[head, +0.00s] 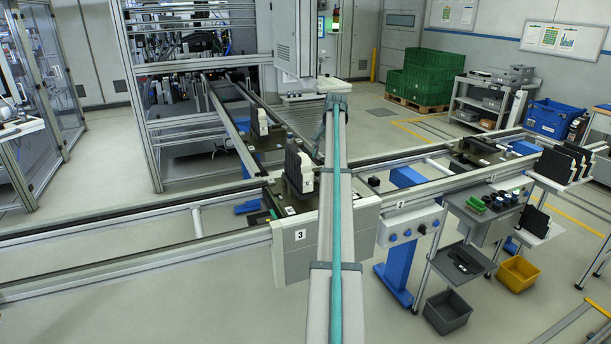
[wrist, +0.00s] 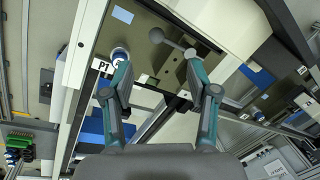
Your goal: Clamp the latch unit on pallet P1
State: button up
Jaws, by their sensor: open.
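In the wrist view a white label reading P1 (wrist: 100,66) marks a pale frame rail beside a dark olive pallet plate (wrist: 150,68). On the plate lies a grey lever with rounded ends (wrist: 173,44), beyond my fingertips. A round white-and-blue part (wrist: 119,55) stands near the label, close to the left fingertip. My gripper (wrist: 160,80) is open, its two teal-and-grey fingers apart over the plate with nothing between them. I cannot tell which part is the latch unit. In the head view my gripper cannot be made out, and no P1 label is readable.
In the head view a pallet with upright black plates (head: 298,165) sits at the station marked 3. Another pallet (head: 480,150) is on the right rail. A shelf cart (head: 455,260) with bins and a rack of black plates (head: 562,165) stand at the right.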

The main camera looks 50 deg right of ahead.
jog(key=f+p, duration=0.1)
jog(key=f, duration=0.2)
jog(key=w+f+p, duration=0.1)
jog(key=f, duration=0.3)
jog(key=w+f+p, duration=0.1)
jog(key=f, duration=0.2)
jog(key=shift+f, duration=0.25)
grip_shut()
